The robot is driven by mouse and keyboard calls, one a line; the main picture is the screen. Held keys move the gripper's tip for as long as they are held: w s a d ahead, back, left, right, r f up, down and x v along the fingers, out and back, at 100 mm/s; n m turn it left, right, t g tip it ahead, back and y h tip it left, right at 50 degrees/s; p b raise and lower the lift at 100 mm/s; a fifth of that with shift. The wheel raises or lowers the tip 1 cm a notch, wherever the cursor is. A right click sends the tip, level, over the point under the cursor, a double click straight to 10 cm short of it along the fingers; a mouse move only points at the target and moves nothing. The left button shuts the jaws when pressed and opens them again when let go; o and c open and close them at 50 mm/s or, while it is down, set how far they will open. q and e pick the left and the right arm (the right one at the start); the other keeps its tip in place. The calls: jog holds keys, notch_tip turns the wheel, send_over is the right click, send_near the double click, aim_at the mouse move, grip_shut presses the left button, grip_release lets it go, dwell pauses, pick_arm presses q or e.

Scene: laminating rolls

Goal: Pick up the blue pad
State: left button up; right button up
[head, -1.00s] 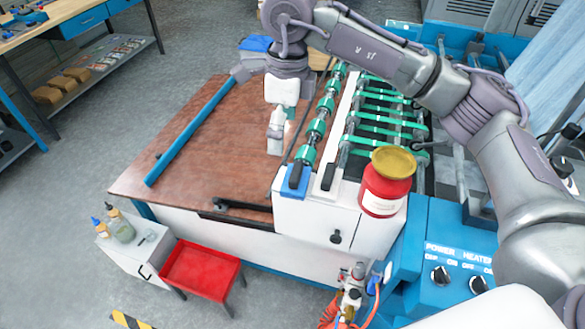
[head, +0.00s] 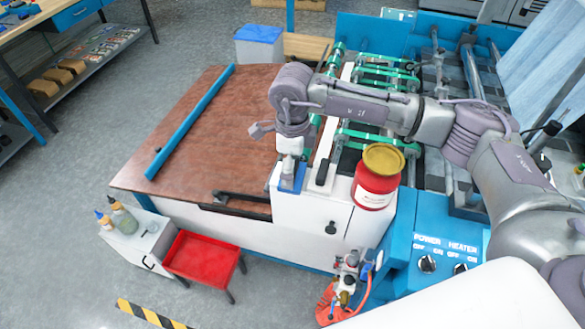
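The blue pad (head: 292,186) lies on the near left corner of the white machine housing, beside a black handle (head: 321,173). My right arm reaches in from the right, and its gripper (head: 289,170) points down right over the pad, hiding part of it. I cannot tell whether the fingertips touch the pad or whether they are open or shut. My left gripper is not in view.
A red jar with a gold lid (head: 377,176) stands on the machine right of the pad. Green rollers (head: 378,138) lie behind. The brown tabletop (head: 215,140) to the left is mostly clear, with a blue bar (head: 190,122) along its far left side. A red tray (head: 200,256) stands below.

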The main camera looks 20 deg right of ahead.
jog(key=shift+f, duration=0.6)
jog(key=c, duration=1.2)
jog(key=shift+r, duration=0.1)
jog(key=shift+w+r+b, duration=0.1)
jog(key=shift+r+b, duration=0.4)
jog(key=shift+r, duration=0.05)
notch_tip(320, 180, up, 3)
jog(key=shift+f+b, duration=0.1)
jog(key=shift+b, duration=0.7)
jog(key=d+r+b, duration=0.1)
jog(key=d+r, duration=0.2)
jog(key=d, duration=0.2)
jog(key=w+d+r+b, duration=0.1)
jog(key=d+r+b, duration=0.1)
jog(key=d+r, duration=0.2)
jog(key=d, duration=0.2)
jog(key=shift+w+d+b, duration=0.15)
jog(key=shift+d+b, duration=0.15)
